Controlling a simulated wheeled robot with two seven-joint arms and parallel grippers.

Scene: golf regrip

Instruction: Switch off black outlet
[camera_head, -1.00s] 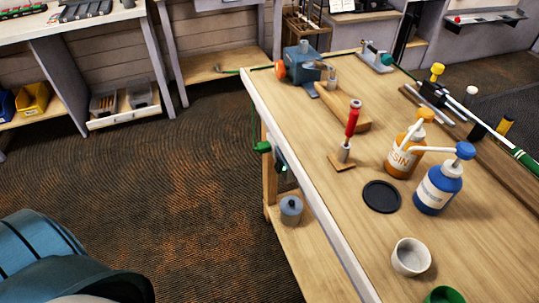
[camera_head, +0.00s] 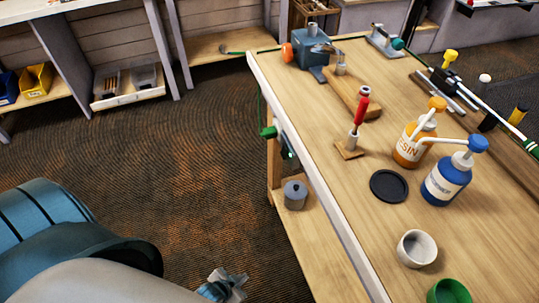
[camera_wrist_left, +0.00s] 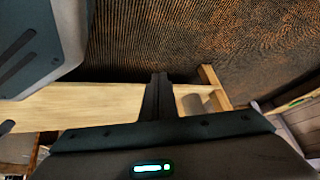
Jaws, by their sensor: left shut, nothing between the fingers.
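The dark outlet (camera_head: 287,146) is on the left side of the workbench, below the top's edge. It is small and partly hidden by the edge, so I cannot read its switch. A green plug (camera_head: 268,132) sits beside it, with a green cord running up along the bench edge. My left gripper (camera_head: 228,286) is low at the bottom of the head view, over the floor, left of the bench and well apart from the outlet. In the left wrist view its dark fingers (camera_wrist_left: 159,82) are together and empty. My right gripper is not in view.
The workbench top (camera_head: 330,215) holds a blue vise (camera_head: 310,52), a red-handled tool (camera_head: 361,110), pump bottles (camera_head: 446,180), a black disc (camera_head: 389,186) and cups. A grey canister (camera_head: 295,195) stands on the lower shelf. The carpeted floor left of the bench is clear.

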